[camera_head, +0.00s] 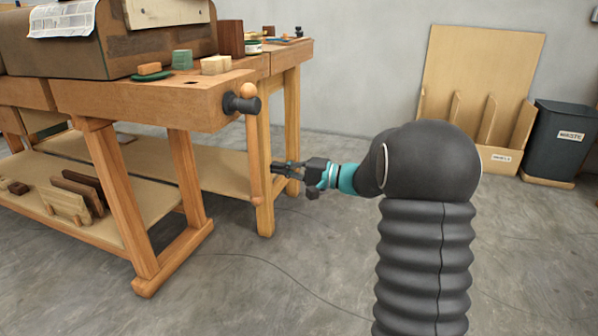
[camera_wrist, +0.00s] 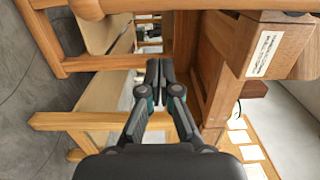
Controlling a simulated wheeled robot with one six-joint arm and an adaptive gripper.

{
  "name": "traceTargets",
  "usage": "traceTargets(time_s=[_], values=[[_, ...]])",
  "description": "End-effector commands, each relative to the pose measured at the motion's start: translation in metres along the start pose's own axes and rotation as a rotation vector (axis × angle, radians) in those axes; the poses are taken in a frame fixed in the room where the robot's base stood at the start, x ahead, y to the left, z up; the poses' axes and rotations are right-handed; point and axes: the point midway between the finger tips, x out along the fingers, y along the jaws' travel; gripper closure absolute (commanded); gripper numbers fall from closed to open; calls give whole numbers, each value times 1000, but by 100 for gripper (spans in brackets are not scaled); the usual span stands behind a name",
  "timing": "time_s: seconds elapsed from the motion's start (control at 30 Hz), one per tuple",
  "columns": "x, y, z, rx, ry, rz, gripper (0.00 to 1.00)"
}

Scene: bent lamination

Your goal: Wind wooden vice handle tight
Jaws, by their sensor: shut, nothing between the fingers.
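The wooden vice handle (camera_head: 253,150) is a slim bar with rounded ends. It hangs nearly upright from the dark vice screw hub (camera_head: 242,103) at the bench's right end. In the wrist view a rounded wooden bar that looks like the handle (camera_wrist: 150,5) crosses the top edge, partly cut off. My gripper (camera_head: 274,169) is just right of the handle's lower part in the head view. In the wrist view my gripper (camera_wrist: 160,68) has its fingertips together with nothing between them, apart from the bar. I cannot tell the depth of the gap.
The wooden workbench (camera_head: 150,105) carries a large brown bent form (camera_head: 60,45) and small blocks. Its legs (camera_head: 263,160) stand behind my gripper. A lower shelf (camera_head: 140,180) holds wooden pieces. A waste bin (camera_head: 565,140) and a plywood rack (camera_head: 480,85) stand against the back wall. The floor between is clear.

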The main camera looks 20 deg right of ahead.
Motion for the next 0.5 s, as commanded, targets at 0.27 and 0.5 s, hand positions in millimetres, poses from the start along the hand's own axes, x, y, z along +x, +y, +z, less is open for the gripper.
traceTargets(time_s=[0.27,0.5], values=[[10,0,33,0,-1,0,100],[11,0,39,0,0,0,100]])
